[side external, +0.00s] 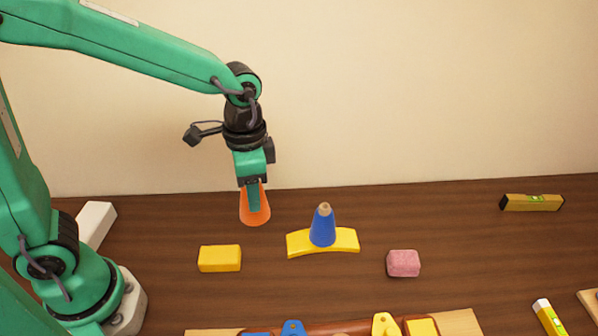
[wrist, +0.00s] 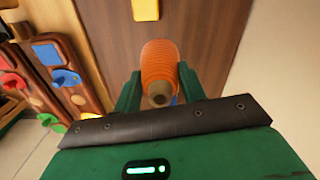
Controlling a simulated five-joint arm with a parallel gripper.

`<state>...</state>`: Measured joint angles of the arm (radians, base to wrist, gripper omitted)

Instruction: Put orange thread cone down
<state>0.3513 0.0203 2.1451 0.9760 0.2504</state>
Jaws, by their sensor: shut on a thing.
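The orange thread cone (side external: 262,207) is held upright between the fingers of my gripper (side external: 253,195), wide end down. In the side external view its base appears above the dark table; I cannot tell whether it touches the wood. In the wrist view the cone (wrist: 160,65) stands between the two green fingers (wrist: 157,90), with its pale narrow tip toward the camera. My gripper is shut on it.
A blue cone (side external: 322,228) stands on a yellow arched piece (side external: 346,240) to the right. A yellow block (side external: 219,258) lies nearer the front. A pink block (side external: 403,263) and a yellow spirit level (side external: 532,202) lie further right. Bare wood (side external: 430,210) lies between.

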